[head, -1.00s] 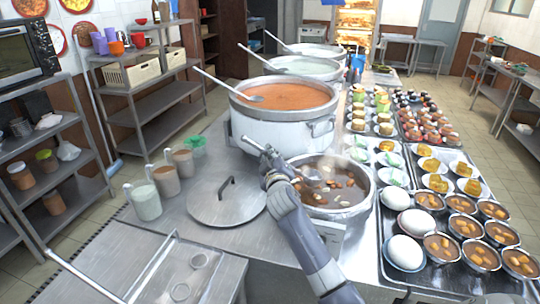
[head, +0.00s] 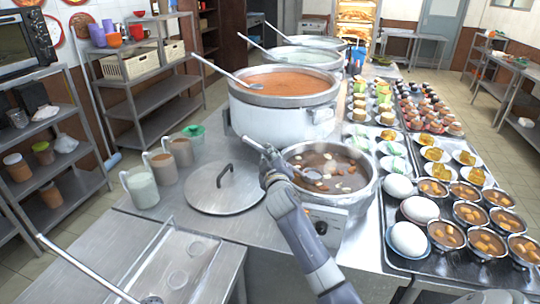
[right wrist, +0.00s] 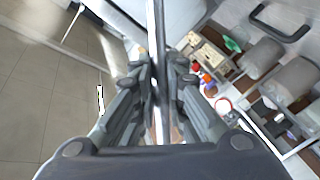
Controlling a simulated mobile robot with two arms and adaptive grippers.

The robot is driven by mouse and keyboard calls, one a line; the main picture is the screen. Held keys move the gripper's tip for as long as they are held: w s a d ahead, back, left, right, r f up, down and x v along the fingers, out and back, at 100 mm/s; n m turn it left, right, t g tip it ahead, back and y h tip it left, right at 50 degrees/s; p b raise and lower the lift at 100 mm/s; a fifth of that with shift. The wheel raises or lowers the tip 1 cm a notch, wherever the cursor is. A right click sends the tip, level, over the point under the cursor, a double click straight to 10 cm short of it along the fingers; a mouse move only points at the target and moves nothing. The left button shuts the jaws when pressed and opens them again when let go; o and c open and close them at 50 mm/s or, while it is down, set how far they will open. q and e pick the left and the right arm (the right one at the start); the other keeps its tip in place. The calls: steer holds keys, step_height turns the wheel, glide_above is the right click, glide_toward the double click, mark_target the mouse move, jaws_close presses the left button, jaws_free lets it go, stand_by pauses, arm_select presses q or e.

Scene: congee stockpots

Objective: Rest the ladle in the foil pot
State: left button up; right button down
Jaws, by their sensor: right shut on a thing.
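The nearest silvery pot (head: 367,190) holds brown broth with pale and orange pieces. I cannot tell for sure whether it is the foil pot, as no plain foil wrap shows. My right gripper (head: 270,163) is at this pot's left rim, shut on the handle of a ladle (head: 252,145). The handle tilts down to the right, and its bowl end is at the broth, partly hidden. In the right wrist view the handle (right wrist: 157,40) runs between the shut fingers (right wrist: 158,82). My left gripper is not in view.
A large pot of orange soup (head: 283,120) with its own ladle stands just behind, with more pots beyond. A round lid (head: 205,198) lies left and several cups (head: 142,188) stand near it. Trays of bowls, eggs and plates (head: 440,268) fill the right side.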

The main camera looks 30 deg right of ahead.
steer(key=shift+f, duration=0.2)
stand_by(0.5)
steer(key=c, duration=1.6)
jaws_free()
steer(key=shift+o, duration=0.2)
steer(key=f+v, duration=0.1)
steer(key=v, duration=1.1)
steer(key=shift+r, duration=0.45)
steer(key=shift+s, duration=0.1)
steer(key=shift+f, duration=0.1)
